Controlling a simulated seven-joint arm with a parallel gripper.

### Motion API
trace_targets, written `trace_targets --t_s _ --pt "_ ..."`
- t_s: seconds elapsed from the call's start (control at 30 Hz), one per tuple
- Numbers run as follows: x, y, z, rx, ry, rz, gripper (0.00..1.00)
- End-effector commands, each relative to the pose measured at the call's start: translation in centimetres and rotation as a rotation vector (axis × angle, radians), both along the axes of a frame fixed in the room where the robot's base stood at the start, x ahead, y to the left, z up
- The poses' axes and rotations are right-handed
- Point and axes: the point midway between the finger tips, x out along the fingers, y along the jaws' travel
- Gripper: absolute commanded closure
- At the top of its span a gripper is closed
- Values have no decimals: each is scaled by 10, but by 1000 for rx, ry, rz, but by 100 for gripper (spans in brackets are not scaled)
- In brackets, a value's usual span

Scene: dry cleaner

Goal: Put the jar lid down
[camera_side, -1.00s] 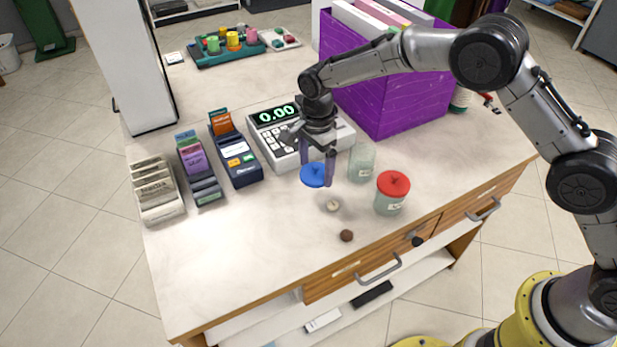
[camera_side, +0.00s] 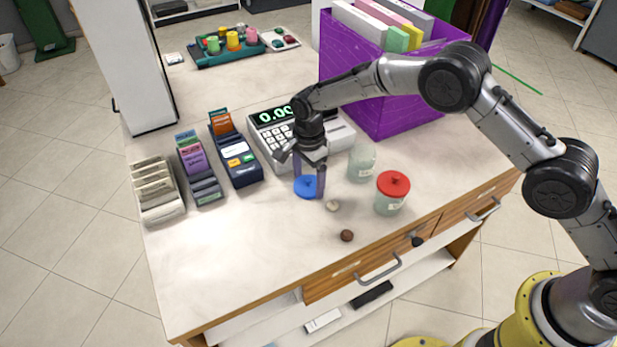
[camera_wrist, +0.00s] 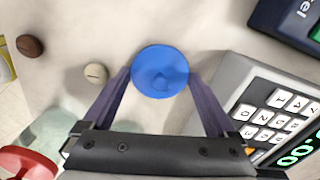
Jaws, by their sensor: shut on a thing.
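The blue jar lid (camera_side: 305,188) is round with a small knob. My gripper (camera_side: 310,185) points down and is shut on it. In the wrist view the lid (camera_wrist: 160,65) sits between the two purple fingers of my gripper (camera_wrist: 160,78), one at each side. The lid is level and at or very close to the counter top; I cannot tell if it touches. A pale green glass jar (camera_side: 362,164) without a lid stands to its right. The near finger hides part of the lid in the side view.
A jar with a red lid (camera_side: 392,186), a white button-like disc (camera_side: 333,206) and a brown one (camera_side: 347,236) are nearby. The calculator (camera_side: 270,138) is close behind. The counter's front left (camera_side: 230,260) is bare.

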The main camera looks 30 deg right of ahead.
Motion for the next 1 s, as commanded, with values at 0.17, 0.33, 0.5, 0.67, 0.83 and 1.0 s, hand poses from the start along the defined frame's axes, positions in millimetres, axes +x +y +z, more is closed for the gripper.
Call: trace_targets --t_s 0.17,0.33,0.5,0.67,0.83,1.0 --pt "0 0 -1 0 0 0 0" --pt "0 0 1 0 0 0 0" --pt "1 0 18 2 -4 0 0" --pt "1 0 49 2 -4 0 0" --pt "1 0 84 2 -5 0 0" --pt "0 0 109 1 -3 0 0"
